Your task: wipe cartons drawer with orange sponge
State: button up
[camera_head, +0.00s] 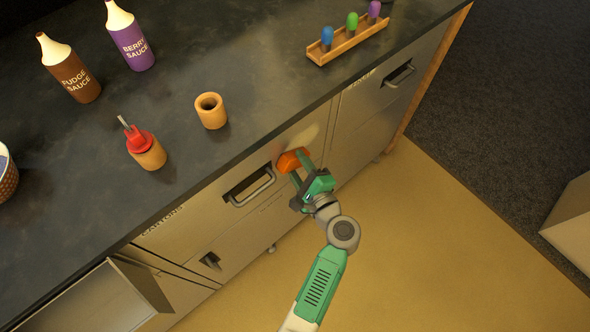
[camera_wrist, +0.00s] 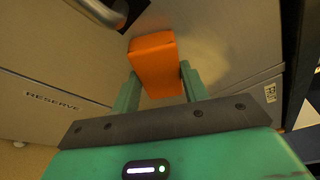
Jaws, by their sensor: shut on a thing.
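The cartons drawer (camera_head: 185,222) is a shut steel front under the dark counter, with a dark handle recess and a bar handle (camera_head: 252,187). The orange sponge (camera_head: 293,159) is at the right end of this front, right of the handle. My gripper (camera_head: 298,170) is shut on the sponge; in the wrist view its green fingers flank the orange block (camera_wrist: 155,62). The sponge is against or very close to the steel; contact is hard to tell. A pale hazy patch (camera_wrist: 218,52) shows on the steel right of the sponge in the wrist view.
A drawer marked RESERVE (camera_wrist: 45,100) lies below. Another handled front (camera_head: 397,76) is to the right. An open bin (camera_head: 95,300) juts out at lower left. Bottles, wooden cups and a rack (camera_head: 348,45) stand on the counter (camera_head: 215,55). The floor in front is clear.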

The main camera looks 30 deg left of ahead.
jog(key=shift+w+d+b, duration=0.25)
jog(key=shift+w+b, duration=0.05)
jog(key=shift+w, duration=0.3)
jog(key=shift+w+d+b, duration=0.25)
jog(key=shift+w, duration=0.35)
jog(key=shift+w+d+b, duration=0.35)
jog(key=shift+w+b, duration=0.3)
jog(key=shift+w, duration=0.25)
jog(key=shift+w+d+b, duration=0.35)
jog(key=shift+w+b, duration=0.3)
jog(key=shift+w, duration=0.2)
jog(key=shift+r, duration=0.15)
jog(key=shift+r+p, duration=1.25)
jog(key=shift+p, duration=0.05)
jog(key=shift+f, duration=0.1)
